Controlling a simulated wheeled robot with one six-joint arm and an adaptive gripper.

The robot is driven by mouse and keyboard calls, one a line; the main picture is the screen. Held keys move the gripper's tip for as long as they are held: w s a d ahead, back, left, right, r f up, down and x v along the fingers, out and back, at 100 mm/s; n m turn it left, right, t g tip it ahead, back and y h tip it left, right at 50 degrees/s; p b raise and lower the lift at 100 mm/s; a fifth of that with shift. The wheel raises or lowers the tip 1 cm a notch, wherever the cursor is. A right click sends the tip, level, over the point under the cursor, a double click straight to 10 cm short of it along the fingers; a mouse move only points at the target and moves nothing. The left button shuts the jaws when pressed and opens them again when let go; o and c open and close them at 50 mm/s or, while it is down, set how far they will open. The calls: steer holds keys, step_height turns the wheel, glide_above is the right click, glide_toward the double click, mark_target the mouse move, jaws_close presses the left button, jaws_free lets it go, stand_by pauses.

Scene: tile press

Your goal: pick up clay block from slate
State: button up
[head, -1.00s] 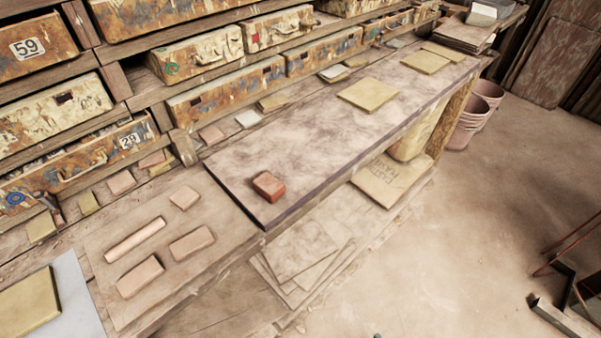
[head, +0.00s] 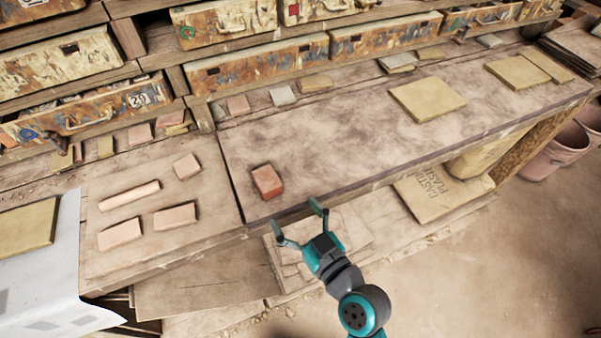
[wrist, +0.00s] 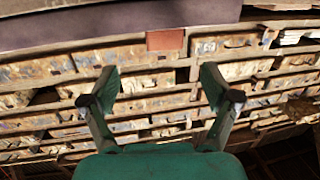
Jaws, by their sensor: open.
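The clay block (head: 267,181) is a small reddish-brown brick lying on the slate (head: 340,135), near its front left corner. The slate is a long, dark, dusty slab along the bench. In the head view my gripper (head: 298,221) is in front of the bench edge, lower right of the block and apart from it. Its two fingers are spread and nothing is between them. In the wrist view my gripper (wrist: 158,88) is open, with the clay block (wrist: 165,40) beyond the fingertips, beside the dark slate edge (wrist: 90,32).
Several pale clay pieces lie on a board (head: 150,240) left of the slate. A yellowish tile (head: 428,99) lies on the slate's right part. Painted drawers (head: 262,66) line the back. Bare slate lies between block and tile.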

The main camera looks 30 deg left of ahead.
steer(key=shift+w+a+r, duration=0.45)
steer(key=shift+w+a, duration=0.05)
glide_toward(260, 169)
steer(key=shift+w+a+f, duration=0.3)
steer(key=shift+w+a, duration=0.3)
steer(key=shift+w, duration=0.2)
steer(key=shift+s+x, duration=0.15)
steer(key=shift+x, duration=1.2)
steer(key=shift+s+x, duration=0.1)
steer(key=shift+x, duration=1.2)
steer(key=shift+a+f, duration=0.1)
steer(key=c, duration=1.5)
